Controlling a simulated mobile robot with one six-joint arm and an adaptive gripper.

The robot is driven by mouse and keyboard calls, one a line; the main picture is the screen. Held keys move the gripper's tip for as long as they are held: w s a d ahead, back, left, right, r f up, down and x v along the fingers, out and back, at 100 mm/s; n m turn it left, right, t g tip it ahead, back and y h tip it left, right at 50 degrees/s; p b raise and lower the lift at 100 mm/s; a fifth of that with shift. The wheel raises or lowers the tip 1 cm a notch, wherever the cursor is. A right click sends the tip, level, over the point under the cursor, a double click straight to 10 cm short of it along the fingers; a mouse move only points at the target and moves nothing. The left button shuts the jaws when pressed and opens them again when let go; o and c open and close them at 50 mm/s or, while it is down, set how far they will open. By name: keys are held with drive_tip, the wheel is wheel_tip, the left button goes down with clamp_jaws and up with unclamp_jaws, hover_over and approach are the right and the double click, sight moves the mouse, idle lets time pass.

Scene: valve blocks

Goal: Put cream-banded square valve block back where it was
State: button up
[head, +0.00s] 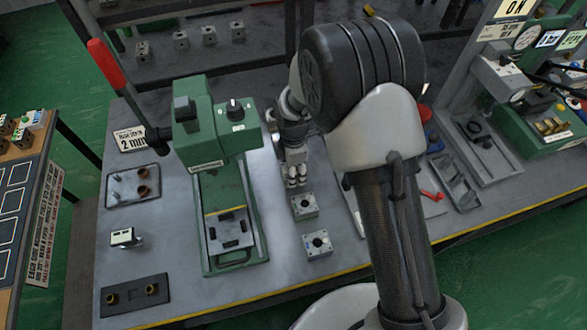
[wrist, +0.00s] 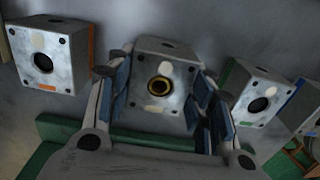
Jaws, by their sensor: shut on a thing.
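In the wrist view a grey square valve block (wrist: 178,72) with a brass ring in its bore and a pale patch below the bore sits between the blue-padded fingers of my gripper (wrist: 160,98). I take it as the cream-banded block. My gripper is shut on it, a finger on each side. In the head view my gripper (head: 295,172) points down to the right of the green press, and the held block cannot be made out there. Whether the block touches the surface below cannot be told.
In the wrist view an orange-marked block (wrist: 62,50) stands left, a green-marked block (wrist: 252,88) and a blue-marked block (wrist: 302,108) right. In the head view two blocks (head: 304,206) (head: 318,243) stand beside the green press (head: 212,130). A dark fixture plate (head: 130,294) lies front left.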

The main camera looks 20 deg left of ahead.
drive_tip(key=o, duration=1.4)
wheel_tip(320, 180, up, 12)
drive_tip(key=p, duration=0.3)
drive_tip(key=shift+p, duration=0.3)
drive_tip(key=shift+d+r, duration=0.1)
drive_tip(key=shift+r, duration=0.1)
drive_tip(key=s+d+r+m+t, duration=0.1)
drive_tip(key=s+d+r+m, duration=0.1)
drive_tip(key=d+r+m, duration=0.55)
drive_tip(key=s+d+r+m+t, duration=0.1)
drive_tip(key=s+d+r+m, duration=0.25)
drive_tip(key=d+r, duration=0.55)
drive_tip(key=s+d+r+m+t, duration=0.1)
drive_tip(key=s+d+r+m, duration=0.2)
drive_tip(key=s+d+m, duration=0.2)
drive_tip(key=s+d+r+m+t, duration=0.1)
drive_tip(key=s+d+r+m, duration=0.2)
drive_tip(key=s+d+m, duration=0.2)
drive_tip(key=s+m, duration=0.3)
drive_tip(key=s, duration=0.1)
drive_tip(key=shift+s+d+r+t, duration=0.15)
drive_tip(key=shift+s+d+t, duration=0.15)
drive_tip(key=shift+s, duration=0.1)
